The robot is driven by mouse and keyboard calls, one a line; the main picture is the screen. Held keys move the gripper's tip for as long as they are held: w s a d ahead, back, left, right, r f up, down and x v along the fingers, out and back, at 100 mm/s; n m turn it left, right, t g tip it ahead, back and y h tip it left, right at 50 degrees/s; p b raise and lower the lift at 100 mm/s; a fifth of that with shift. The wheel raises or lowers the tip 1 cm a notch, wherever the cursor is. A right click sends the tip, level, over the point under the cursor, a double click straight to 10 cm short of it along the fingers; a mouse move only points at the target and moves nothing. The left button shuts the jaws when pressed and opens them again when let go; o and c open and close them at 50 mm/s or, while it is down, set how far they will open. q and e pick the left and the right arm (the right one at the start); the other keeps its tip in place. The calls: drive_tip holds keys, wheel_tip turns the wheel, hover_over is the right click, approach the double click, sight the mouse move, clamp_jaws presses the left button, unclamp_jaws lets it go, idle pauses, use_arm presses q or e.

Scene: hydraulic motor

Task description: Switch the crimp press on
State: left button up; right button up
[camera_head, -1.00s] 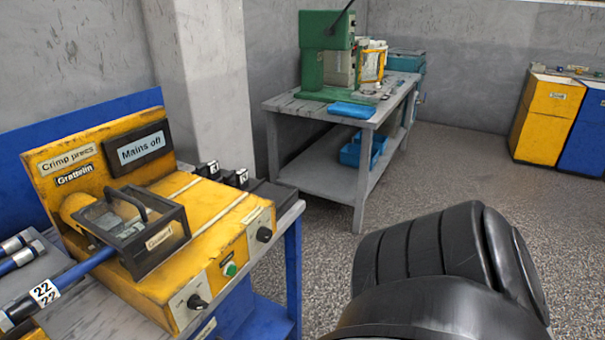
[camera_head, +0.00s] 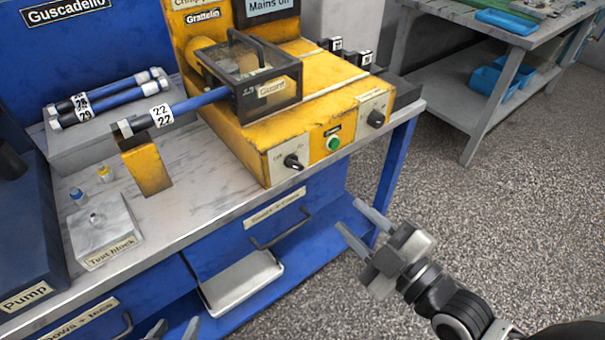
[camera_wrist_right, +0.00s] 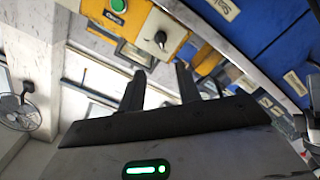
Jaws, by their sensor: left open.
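The yellow crimp press (camera_head: 300,110) stands on the bench, its "Mains off" sign (camera_head: 270,5) cut by the top edge. Its front has a black rotary switch (camera_head: 292,161) on the left, a green button (camera_head: 333,143) in the middle and a black knob (camera_head: 376,118) on the right. My right gripper (camera_head: 353,219) is open and empty, below and in front of the press. In the right wrist view its fingers (camera_wrist_right: 160,88) are apart, with the green button (camera_wrist_right: 118,5) and a black knob (camera_wrist_right: 160,39) beyond. My left gripper (camera_head: 174,329) is open at the bottom edge, mostly out of frame.
A blue hose tagged 22 (camera_head: 190,103) runs under the press's clear guard (camera_head: 262,75) and over a yellow block (camera_head: 146,170). A test block (camera_head: 102,228) and pump (camera_head: 25,240) stand left. Drawer handles and a metal tray (camera_head: 242,282) project below the bench's front edge.

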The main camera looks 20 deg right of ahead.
sight(299, 168)
drive_tip(key=x, duration=1.4)
drive_tip(key=shift+w+a, duration=0.15)
drive_tip(key=shift+w, duration=0.2)
drive_tip(key=shift+p, duration=0.3)
drive_tip(key=c, duration=0.7)
